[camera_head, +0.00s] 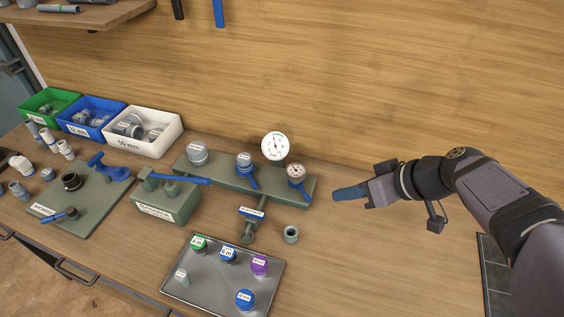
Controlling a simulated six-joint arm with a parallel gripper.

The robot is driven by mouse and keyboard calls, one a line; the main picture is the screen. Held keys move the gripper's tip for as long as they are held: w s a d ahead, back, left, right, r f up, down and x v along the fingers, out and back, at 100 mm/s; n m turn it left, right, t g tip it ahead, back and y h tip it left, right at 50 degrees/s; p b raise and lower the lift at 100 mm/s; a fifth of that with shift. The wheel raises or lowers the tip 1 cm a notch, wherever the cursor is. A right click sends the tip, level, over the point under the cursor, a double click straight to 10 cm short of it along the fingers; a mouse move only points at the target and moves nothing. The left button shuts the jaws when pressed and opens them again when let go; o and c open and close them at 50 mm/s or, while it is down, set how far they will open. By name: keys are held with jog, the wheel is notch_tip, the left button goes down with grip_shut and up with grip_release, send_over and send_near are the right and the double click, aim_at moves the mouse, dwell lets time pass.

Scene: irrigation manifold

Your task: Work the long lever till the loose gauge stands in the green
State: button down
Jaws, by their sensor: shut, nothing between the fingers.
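A long blue lever (184,178) lies roughly level on top of a grey-green box (166,204) with a white label, left of the middle. A large white round gauge (275,146) stands at the back of the grey-green manifold (222,177). A smaller gauge (296,170) sits at the manifold's right end, above a blue handle. I cannot tell which gauge is the loose one. My gripper (337,194) is shut and empty, right of the manifold and apart from the lever.
A metal tray (186,291) with several coloured caps lies in front. A small grey-green fitting (291,234) stands on the bench. Green, blue and white bins (150,148) of fittings stand at the back left, near a green board (95,219). The bench below my gripper is clear.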

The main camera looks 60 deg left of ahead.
jog(key=s+a+r+n+g, duration=0.2)
jog(key=s+a+r+n, duration=0.2)
jog(key=s+a, duration=0.3)
jog(key=s+a+r+n+g+y, duration=0.1)
jog(key=s+a+r+n+g, duration=0.2)
jog(key=s+a, duration=0.4)
jog(key=s+r+n, duration=0.1)
jog(key=s, duration=0.4)
jog(key=shift+s, duration=0.3)
jog(key=shift+s, duration=0.1)
jog(key=p, duration=0.6)
send_over(208, 180)
jog(key=f, duration=0.4)
jog(key=shift+s+a+f, duration=0.15)
jog(key=shift+s+a, duration=0.1)
jog(key=shift+s, duration=0.1)
jog(key=f+p, duration=0.1)
jog(key=f, duration=0.2)
jog(key=shift+w+d+p, duration=0.2)
jog(key=shift+p, duration=0.2)
jog(key=shift+w+d+f, duration=0.1)
jog(key=shift+f, duration=0.55)
jog(key=shift+f, duration=0.1)
